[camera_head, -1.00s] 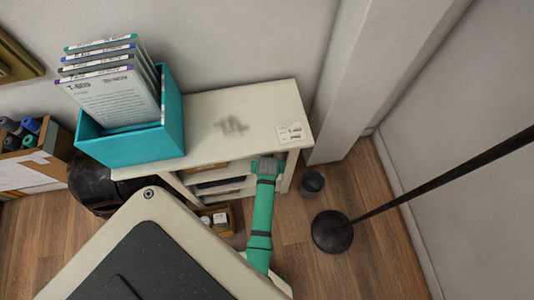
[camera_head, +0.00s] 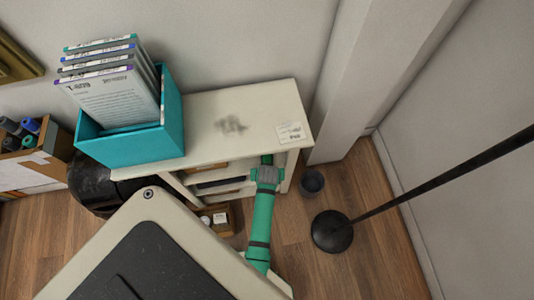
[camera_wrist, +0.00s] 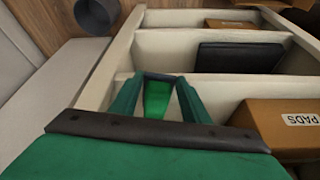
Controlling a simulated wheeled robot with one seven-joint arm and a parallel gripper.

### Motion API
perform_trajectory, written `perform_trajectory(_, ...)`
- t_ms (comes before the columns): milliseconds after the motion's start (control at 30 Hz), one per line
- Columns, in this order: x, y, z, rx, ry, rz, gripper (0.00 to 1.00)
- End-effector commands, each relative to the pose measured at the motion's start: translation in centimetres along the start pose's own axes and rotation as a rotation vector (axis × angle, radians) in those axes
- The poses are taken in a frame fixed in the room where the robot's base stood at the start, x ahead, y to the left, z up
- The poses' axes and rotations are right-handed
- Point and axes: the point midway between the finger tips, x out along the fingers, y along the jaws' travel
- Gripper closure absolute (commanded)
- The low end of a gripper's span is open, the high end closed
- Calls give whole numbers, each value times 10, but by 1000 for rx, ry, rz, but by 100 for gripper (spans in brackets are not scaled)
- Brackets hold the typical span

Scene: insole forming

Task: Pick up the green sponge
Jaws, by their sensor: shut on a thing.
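The green sponge (camera_wrist: 157,100) shows in the wrist view as a bright green piece between the fingers of my gripper (camera_wrist: 161,80). My gripper is shut on it, inside an open compartment of the white shelf unit (camera_wrist: 180,42). The fingers cover part of the sponge. In the head view my gripper (camera_head: 266,160) is at the front of the shelf unit, under the right part of its top. The sponge cannot be made out there.
A brown box marked PADS (camera_wrist: 280,125) sits to the right in the wrist view, with a dark flat item (camera_wrist: 240,57) in another compartment. A teal file box (camera_head: 130,140) stands on the shelf top. A dark bin (camera_head: 312,183) and a black pole base (camera_head: 332,231) stand right.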

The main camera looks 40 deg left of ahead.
Motion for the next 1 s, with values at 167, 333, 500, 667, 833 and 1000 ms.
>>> perform_trajectory(167,-11,0,26,0,0,0,79)
perform_trajectory(333,-21,0,50,1,0,0,79)
perform_trajectory(500,-30,0,75,2,-2,-1,79)
perform_trajectory(667,-40,0,98,2,-1,0,79)
perform_trajectory(833,-49,0,119,0,-1,0,79)
perform_trajectory(1000,-55,0,133,1,0,0,79)
